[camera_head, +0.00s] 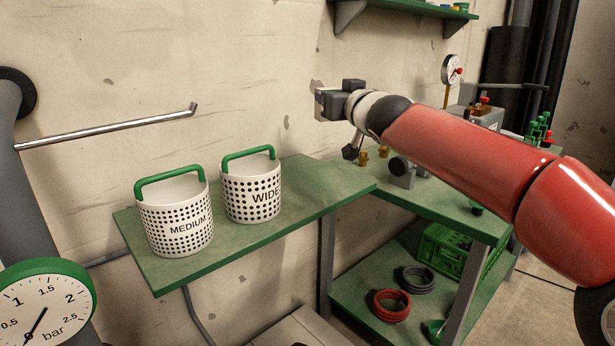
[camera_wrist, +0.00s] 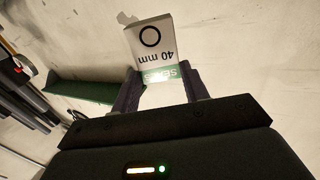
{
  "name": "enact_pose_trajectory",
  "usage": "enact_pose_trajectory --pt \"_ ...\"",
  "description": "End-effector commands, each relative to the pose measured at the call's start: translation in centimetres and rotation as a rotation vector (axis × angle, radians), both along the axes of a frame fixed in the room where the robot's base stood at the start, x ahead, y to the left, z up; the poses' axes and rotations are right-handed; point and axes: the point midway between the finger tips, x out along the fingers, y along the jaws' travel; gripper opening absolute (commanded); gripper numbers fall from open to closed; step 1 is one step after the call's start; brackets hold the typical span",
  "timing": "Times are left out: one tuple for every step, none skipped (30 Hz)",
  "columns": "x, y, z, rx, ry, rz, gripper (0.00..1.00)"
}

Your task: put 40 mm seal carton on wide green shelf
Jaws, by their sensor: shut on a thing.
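The 40 mm seal carton (camera_wrist: 152,40) is a small white box with a black ring, "40 mm" print and a green band. It sits between the two fingers of my gripper (camera_wrist: 160,73), which is shut on it. In the head view my gripper (camera_head: 326,103) is up in front of the wall, above the green bench, and little of the carton can be made out. A green wall shelf (camera_head: 405,6) is at the top, above and to the right of my gripper, with small items on it. A green shelf (camera_wrist: 85,91) shows left of the gripper in the wrist view.
White baskets marked MEDIUM (camera_head: 175,225) and WIDE (camera_head: 250,192) stand on the green bench (camera_head: 300,207). A gauge (camera_head: 452,70) and fittings are on the right-hand bench. Red (camera_head: 391,306) and dark rings lie on its lower deck. A metal rod (camera_head: 105,132) sticks out at left.

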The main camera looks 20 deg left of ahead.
Motion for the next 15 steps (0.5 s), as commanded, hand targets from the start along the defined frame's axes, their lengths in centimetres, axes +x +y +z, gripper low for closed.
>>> enact_pose_trajectory --pt "-0.2 0.4 -0.7 -0.008 0.0 0.004 0.22" --pt "-0.2 0.5 -1.1 -0.008 0.0 0.005 0.22" --pt "-0.1 0.5 -1.6 -0.009 0.002 0.005 0.22" --pt "-0.1 0.5 -1.9 -0.008 0.001 0.005 0.22" --pt "-0.1 0.4 -2.1 -0.007 0.001 0.004 0.22" --pt "-0.1 0.4 -2.5 -0.006 0.001 0.004 0.22" --pt "-0.1 0.2 -2.7 -0.003 -0.001 0.002 0.22" --pt "-0.2 0.1 -2.9 -0.001 -0.002 0.001 0.22" --pt "-0.1 0.3 -3.8 -0.004 0.002 0.006 0.22" --pt "-0.1 0.3 -4.3 -0.004 0.003 0.006 0.22" --pt "-0.1 0.4 -4.7 -0.004 0.003 0.007 0.22" --pt "-0.1 0.3 -5.2 -0.003 0.002 0.005 0.22" --pt "-0.2 0.3 -5.6 -0.001 0.001 0.004 0.22" --pt "-0.1 0.1 -6.2 -0.001 0.001 0.002 0.22" --pt "-0.1 0.2 -7.9 0.0 0.004 0.003 0.22"
